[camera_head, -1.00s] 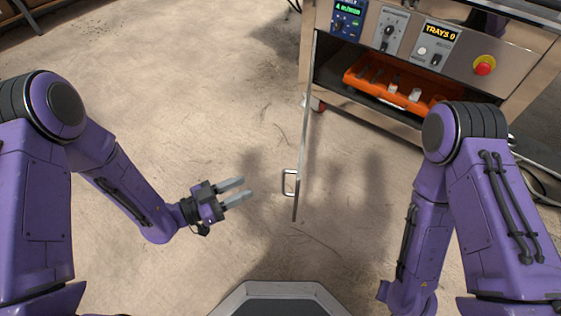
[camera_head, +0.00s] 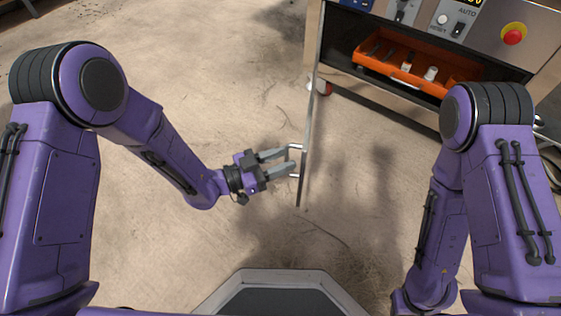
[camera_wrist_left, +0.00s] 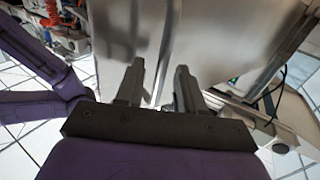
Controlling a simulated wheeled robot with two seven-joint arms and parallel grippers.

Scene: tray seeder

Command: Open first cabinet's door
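The first cabinet's door (camera_head: 310,110) stands swung open and shows almost edge-on in the head view. A metal bar handle (camera_head: 297,147) sits near its free end, on the left side. My left gripper (camera_head: 285,161) is at the handle with its fingers apart, pointing right toward the door. In the left wrist view the parted fingers (camera_wrist_left: 160,85) are close to the shiny door panel (camera_wrist_left: 215,40). A thin bar shows between them; I cannot tell whether they touch it. My right gripper is out of view; only my right arm shows.
The cabinet interior holds an orange bin (camera_head: 400,66) with small items. Above it is a control panel with a red stop button (camera_head: 513,34). The floor left of the door is clear.

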